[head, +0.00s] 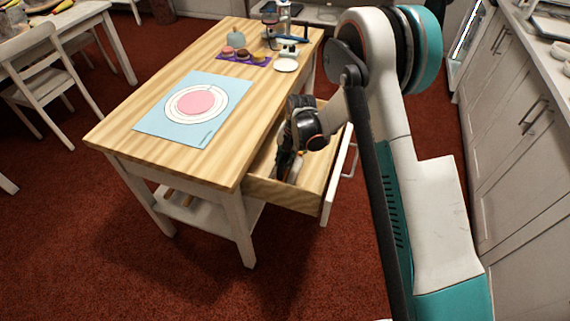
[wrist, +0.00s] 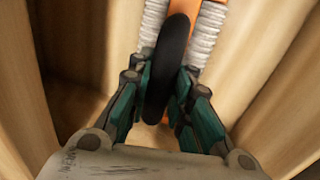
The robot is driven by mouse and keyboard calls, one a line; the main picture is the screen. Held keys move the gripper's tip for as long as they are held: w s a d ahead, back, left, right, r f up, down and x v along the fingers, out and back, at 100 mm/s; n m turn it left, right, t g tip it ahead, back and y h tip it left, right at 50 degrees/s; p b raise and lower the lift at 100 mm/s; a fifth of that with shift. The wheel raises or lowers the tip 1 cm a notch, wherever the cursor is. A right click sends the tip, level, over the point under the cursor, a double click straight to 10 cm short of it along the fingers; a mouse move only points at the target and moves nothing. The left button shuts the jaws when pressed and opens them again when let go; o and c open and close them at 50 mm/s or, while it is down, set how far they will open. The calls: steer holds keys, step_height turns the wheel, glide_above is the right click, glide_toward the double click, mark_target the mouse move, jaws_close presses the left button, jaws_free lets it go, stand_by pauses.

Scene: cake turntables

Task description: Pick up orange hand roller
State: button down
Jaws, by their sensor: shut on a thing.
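The orange hand roller (wrist: 173,48) shows in the wrist view as a black rounded part with orange behind it and white ridged pieces on either side. My gripper (wrist: 165,82) has its teal-padded fingers closed on the two sides of the black part. In the head view my gripper (head: 288,165) reaches down into the open wooden drawer (head: 315,192) at the table's right side. The roller is mostly hidden there by the gripper and the drawer front, and only a small orange bit shows beside the fingers.
The drawer walls stand close around my gripper. Small cakes on a purple mat (head: 262,62) stand farther back. White cabinets (head: 515,150) line the right side.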

step_height(320, 180, up, 20)
steer(key=p, duration=0.6)
steer(key=shift+p, duration=0.35)
steer(key=shift+r, duration=0.1)
